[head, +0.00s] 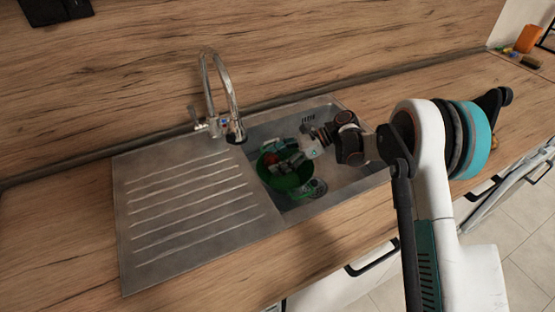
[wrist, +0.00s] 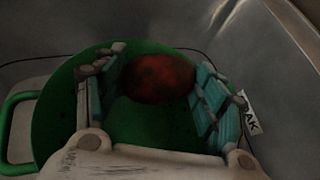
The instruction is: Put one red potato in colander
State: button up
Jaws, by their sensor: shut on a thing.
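The green colander (head: 290,184) sits in the sink basin. In the wrist view the colander (wrist: 55,125) lies below and around my gripper, with a green handle at the left. My gripper (head: 277,158) reaches down to the colander from the right; in the wrist view my gripper (wrist: 160,68) has its teal-padded fingers on either side of a dark red potato (wrist: 158,80). The fingers are shut on the potato, which appears over the colander's inside. I cannot tell whether the potato touches the colander's bottom. The head view mostly hides the potato behind the fingers.
The metal sink (head: 355,180) has raised walls close around the colander. A tall faucet (head: 212,85) stands behind it, left of my gripper. The ribbed drainboard (head: 190,210) at the left is empty. Several small items, including an orange block (head: 528,38), lie at the far right.

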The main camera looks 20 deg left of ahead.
jog(key=shift+f+b, duration=0.4)
jog(key=shift+f, duration=0.15)
jog(key=o, duration=1.2)
jog(key=shift+o, duration=0.2)
jog(key=shift+r, duration=0.15)
jog(key=shift+r+p, duration=0.2)
jog(key=shift+p, duration=0.1)
jog(key=p+v, duration=0.4)
jog(key=v, duration=0.8)
jog(key=shift+w+r, duration=0.1)
jog(key=shift+r, duration=0.15)
